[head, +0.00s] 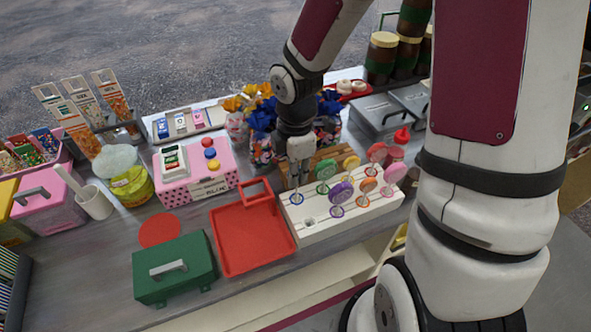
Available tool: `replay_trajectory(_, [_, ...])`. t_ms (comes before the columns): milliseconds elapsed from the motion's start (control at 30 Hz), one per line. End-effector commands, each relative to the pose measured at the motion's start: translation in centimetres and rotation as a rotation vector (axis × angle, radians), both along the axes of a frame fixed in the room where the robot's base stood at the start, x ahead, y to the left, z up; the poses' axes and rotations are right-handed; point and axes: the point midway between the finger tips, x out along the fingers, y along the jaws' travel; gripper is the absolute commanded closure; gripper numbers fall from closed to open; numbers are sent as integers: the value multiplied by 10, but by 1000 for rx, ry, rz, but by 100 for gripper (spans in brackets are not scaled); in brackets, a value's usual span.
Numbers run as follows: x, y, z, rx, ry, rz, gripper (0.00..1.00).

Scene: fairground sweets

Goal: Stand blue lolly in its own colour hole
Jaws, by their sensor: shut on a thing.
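The white lolly stand (316,236) sits on the counter right of the red tray. Its holes have coloured rings, and the blue ring (297,199) is near its left end. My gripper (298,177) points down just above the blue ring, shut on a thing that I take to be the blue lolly. The lolly's head is hidden by the fingers, and I cannot tell whether its stick is inside the hole. A purple lolly (341,192), a green lolly (326,169) and several orange, red and pink lollies stand upright in the stand to the right.
The red tray (253,243) and a green box (174,268) lie left of the stand. Blue and yellow wrapped bunches (262,115) stand close behind my gripper. A pink cash box (196,180) is farther left.

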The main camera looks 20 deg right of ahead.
Motion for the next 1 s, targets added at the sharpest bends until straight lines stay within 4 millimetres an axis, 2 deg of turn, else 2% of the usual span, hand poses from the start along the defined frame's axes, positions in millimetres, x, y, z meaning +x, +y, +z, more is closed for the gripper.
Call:
replay_trajectory(267, [0,0,-3,0,0,0,100])
replay_trajectory(700, [1,0,-22,0,0,0,100])
replay_trajectory(967, [0,-1,-23,0,0,0,100])
replay_trajectory(1000, [0,-1,-23,0,0,0,83])
